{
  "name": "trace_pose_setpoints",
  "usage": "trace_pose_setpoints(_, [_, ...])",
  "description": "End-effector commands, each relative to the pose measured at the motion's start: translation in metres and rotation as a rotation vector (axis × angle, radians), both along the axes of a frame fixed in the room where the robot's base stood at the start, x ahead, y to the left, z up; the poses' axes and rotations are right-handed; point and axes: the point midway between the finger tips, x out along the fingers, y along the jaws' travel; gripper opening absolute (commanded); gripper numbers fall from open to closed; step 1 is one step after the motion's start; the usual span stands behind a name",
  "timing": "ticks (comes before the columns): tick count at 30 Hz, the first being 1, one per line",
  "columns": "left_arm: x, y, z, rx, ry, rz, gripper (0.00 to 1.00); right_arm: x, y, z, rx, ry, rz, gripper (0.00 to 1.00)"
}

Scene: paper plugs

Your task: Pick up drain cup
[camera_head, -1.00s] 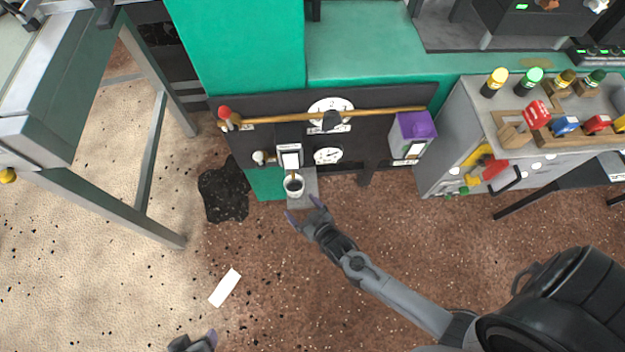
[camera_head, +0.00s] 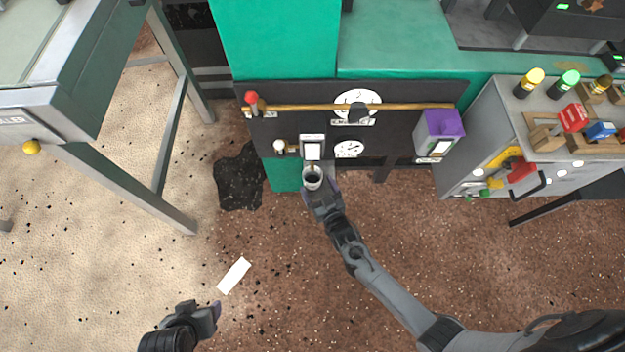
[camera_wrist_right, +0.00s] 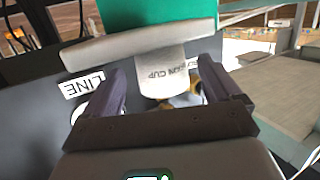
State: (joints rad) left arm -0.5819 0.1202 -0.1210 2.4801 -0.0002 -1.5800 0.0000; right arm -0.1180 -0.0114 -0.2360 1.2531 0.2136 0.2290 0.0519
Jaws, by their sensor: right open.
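The drain cup (camera_head: 312,178) is a small white cup with dark contents, below the white-labelled spout (camera_head: 312,150) on the dark panel. My right gripper (camera_head: 319,193) is open at the cup's near side in the head view. In the right wrist view the cup (camera_wrist_right: 165,78) shows its lettering and stands between the two spread fingers of the right gripper (camera_wrist_right: 160,88). Gaps show beside the cup, and I cannot tell whether either finger touches it. My left gripper (camera_head: 208,314) is low in the head view, away from the cup; its jaw opening is unclear.
The dark panel (camera_head: 290,130) carries gauges and a long brass rod (camera_head: 380,107). A purple-topped box (camera_head: 439,132) is to the right. A grey cabinet (camera_head: 470,140) stands farther right. A black stain (camera_head: 238,180) and white paper (camera_head: 234,275) lie on the open floor.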

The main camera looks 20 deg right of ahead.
Motion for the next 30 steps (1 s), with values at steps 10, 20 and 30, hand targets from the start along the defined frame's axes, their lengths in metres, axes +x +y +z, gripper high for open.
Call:
trace_pose_setpoints(10, [0.0,0.0,-0.033,0.001,0.0,0.001,0.6,0.038,0.003,-0.015,0.0,0.0,0.0,0.91])
trace_pose_setpoints(20, [0.001,0.0,-0.033,0.0,-0.001,0.001,0.6,0.043,0.003,-0.013,0.0,0.001,0.0,0.91])
trace_pose_setpoints(30, [0.001,0.0,-0.033,0.0,-0.002,0.001,0.6,0.043,0.003,-0.013,0.0,0.001,0.0,0.4])
